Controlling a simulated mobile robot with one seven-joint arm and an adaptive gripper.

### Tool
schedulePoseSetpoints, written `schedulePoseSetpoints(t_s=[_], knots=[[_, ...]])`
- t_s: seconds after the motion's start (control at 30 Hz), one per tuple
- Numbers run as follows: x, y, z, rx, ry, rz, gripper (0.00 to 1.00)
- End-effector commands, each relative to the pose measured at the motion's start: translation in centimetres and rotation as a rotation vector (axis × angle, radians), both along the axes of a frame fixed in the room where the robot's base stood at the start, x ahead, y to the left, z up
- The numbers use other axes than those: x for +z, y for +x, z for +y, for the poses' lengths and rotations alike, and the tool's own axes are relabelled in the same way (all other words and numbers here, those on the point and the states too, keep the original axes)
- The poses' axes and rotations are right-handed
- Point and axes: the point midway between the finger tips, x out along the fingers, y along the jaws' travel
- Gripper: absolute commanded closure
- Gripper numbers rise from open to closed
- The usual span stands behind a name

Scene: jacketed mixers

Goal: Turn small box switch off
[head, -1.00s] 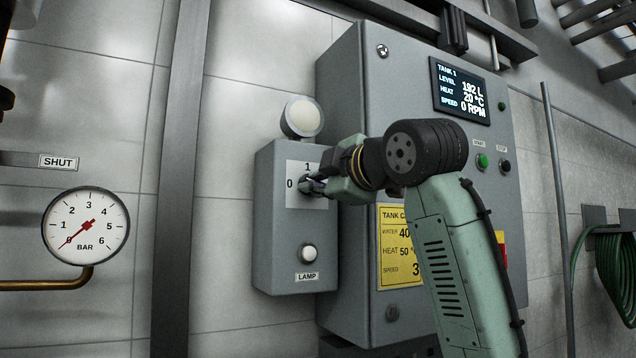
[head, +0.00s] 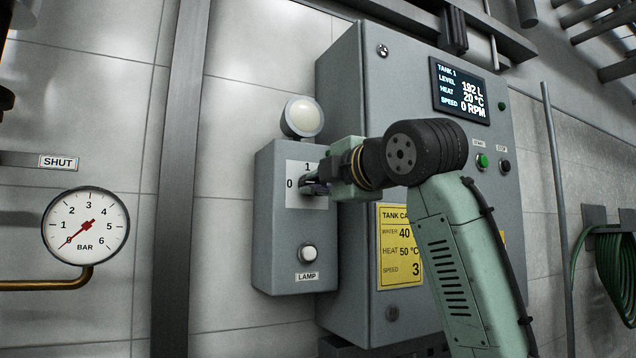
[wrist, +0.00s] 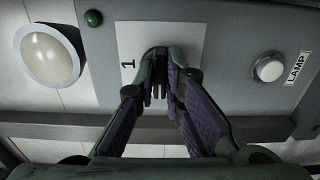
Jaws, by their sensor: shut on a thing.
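The small grey box (head: 270,240) hangs on the wall beside the large cabinet. Its white plate (head: 318,200) carries the marks 0 at left and 1 at top. My gripper (head: 309,182) is at this plate, its fingers shut on the dark switch knob (wrist: 156,70). In the wrist view both fingertips close around the knob, with the 1 mark just left of them. The fingers hide most of the knob, so I cannot tell its exact angle. The round lamp (head: 303,117) on top of the box looks pale white.
A white lamp button (head: 308,252) sits low on the box above the LAMP label. The large grey cabinet (head: 350,110) stands close on the right, with a display (head: 461,91), a green start button (head: 482,161) and a stop button (head: 505,166). A pressure gauge (head: 86,229) is at left.

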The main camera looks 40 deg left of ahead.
Motion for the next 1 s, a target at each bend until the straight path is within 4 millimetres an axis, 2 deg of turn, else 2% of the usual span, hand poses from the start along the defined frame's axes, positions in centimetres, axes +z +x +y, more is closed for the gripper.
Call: schedulePoseSetpoints(t_s=[0.1, 0.13, 0.4, 0.77, 0.87, 1.0], knots=[[0.0, 0.0, 0.0, 0.0, 0.0, -0.002, 1.0], [0.0, 0.0, 0.0, 0.0, 0.0, -0.002, 0.88], [0.0, 0.0, 0.0, 0.0, 0.0, -0.001, 0.7], [0.0, -0.2, -0.4, -0.001, 0.001, 0.0, 0.7], [0.1, -0.6, -1.6, -0.002, 0.002, -0.001, 0.7], [0.1, -1.7, -4.2, -0.002, 0.003, -0.003, 0.7]])
